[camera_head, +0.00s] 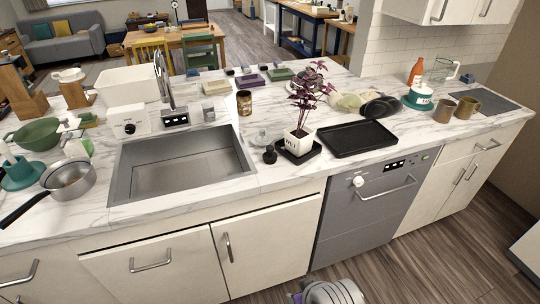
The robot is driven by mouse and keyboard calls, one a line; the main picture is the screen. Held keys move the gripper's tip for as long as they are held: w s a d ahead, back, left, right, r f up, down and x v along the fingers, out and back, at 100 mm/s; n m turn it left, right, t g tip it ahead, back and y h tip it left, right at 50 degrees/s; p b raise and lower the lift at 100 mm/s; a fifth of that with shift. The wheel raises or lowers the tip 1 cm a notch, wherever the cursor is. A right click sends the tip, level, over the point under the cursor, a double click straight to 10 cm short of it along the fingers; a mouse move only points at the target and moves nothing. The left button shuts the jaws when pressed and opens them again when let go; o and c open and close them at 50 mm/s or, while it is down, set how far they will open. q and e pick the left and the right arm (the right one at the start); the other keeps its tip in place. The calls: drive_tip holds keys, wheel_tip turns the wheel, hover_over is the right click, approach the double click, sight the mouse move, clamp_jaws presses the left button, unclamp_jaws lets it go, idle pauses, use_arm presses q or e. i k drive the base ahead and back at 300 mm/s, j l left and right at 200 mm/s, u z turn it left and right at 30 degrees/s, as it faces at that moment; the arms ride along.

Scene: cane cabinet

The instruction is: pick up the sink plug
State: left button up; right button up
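A small black knob-shaped piece (270,155) stands upright on the marble counter, just right of the sink (180,168). It looks like the sink plug, but it is too small to be certain. The sink basin is empty and its drain cannot be made out. Neither of my grippers shows. A grey rounded part at the bottom edge appears to be mine, well below the counter and away from the black piece.
A potted purple plant (299,140) on a black saucer stands close right of the black piece, with a black tray (356,138) beyond. A clear glass item (262,138) sits just behind. A saucepan (68,181) is left of the sink. The counter's front edge is mostly clear.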

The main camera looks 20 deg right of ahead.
sight(269, 157)
drive_tip(key=i+j+z, duration=0.5)
drive_tip(key=i+l+u, duration=0.5)
drive_tip(key=l, duration=0.2)
